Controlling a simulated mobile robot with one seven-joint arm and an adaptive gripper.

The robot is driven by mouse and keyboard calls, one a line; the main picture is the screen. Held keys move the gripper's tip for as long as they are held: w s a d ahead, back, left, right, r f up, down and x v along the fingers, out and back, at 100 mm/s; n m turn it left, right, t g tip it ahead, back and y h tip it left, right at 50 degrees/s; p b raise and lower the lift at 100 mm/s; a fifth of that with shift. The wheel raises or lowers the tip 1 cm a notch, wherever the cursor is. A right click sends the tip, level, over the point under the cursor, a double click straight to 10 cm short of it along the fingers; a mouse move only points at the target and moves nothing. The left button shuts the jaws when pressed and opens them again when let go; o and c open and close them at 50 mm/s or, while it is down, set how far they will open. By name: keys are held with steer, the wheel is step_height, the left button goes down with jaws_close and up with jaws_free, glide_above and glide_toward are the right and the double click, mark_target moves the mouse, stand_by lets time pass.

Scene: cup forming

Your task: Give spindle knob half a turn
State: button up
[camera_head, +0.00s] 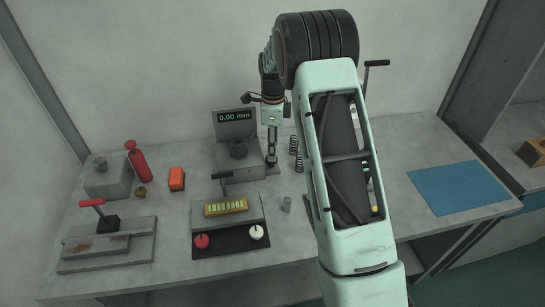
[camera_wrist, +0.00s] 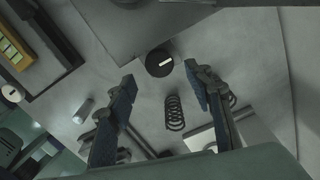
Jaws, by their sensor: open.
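The spindle knob (camera_wrist: 159,62) is a round black disc with a white mark, beside the edge of the gauge's grey base in the wrist view. In the head view my arm's end covers that spot and I cannot pick the knob out clearly. The gauge (camera_head: 234,122) has a display reading 0.00 mm. My gripper (camera_head: 271,163) points down at the right side of the gauge. In the wrist view my gripper (camera_wrist: 163,82) is open and empty, its fingers wide apart. The knob shows just beyond the fingertips, between them, with no visible contact.
Coil springs (camera_head: 299,163) stand close right of my gripper; one shows between the fingers in the wrist view (camera_wrist: 173,112). A small grey cylinder (camera_head: 286,204) stands in front. A fixture with a yellow block (camera_head: 226,207) is front left. A blue mat (camera_head: 458,187) lies right.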

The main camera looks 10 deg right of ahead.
step_height(320, 180, down, 5)
steer(key=shift+f, duration=0.2)
steer(key=c, duration=1.2)
